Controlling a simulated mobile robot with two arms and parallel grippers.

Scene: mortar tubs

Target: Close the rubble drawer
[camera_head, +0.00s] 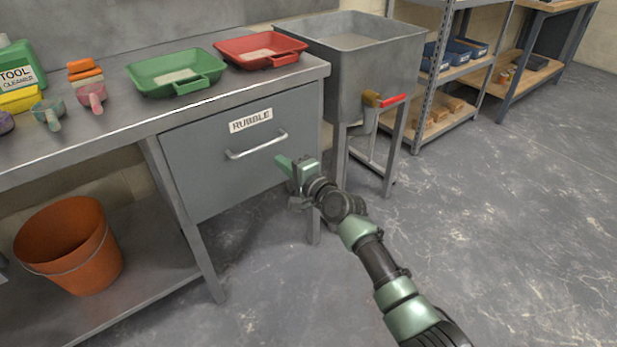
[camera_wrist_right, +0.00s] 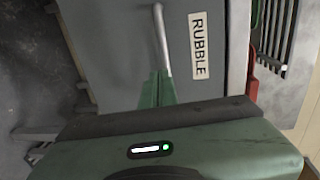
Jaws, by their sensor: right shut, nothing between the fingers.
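The rubble drawer (camera_head: 225,165) has a grey front with a white RUBBLE label (camera_head: 251,121) and a silver bar handle (camera_head: 257,145). Its front sits close under the bench's front edge; I cannot tell whether it is fully in. My right gripper (camera_head: 284,163) is shut and empty, its green fingertips pointing at the front just below the handle's right end. In the right wrist view the fingers (camera_wrist_right: 157,88) are near the end of the handle (camera_wrist_right: 162,40); contact is unclear. My left gripper is out of view.
The metal bench (camera_head: 105,130) holds a green tray (camera_head: 150,85), a red tray (camera_head: 236,58), scoops and a cleaner bottle. An orange bucket (camera_head: 70,250) stands on the lower shelf. A steel tub (camera_head: 385,60) with a red-handled valve stands to the right. Floor at right is clear.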

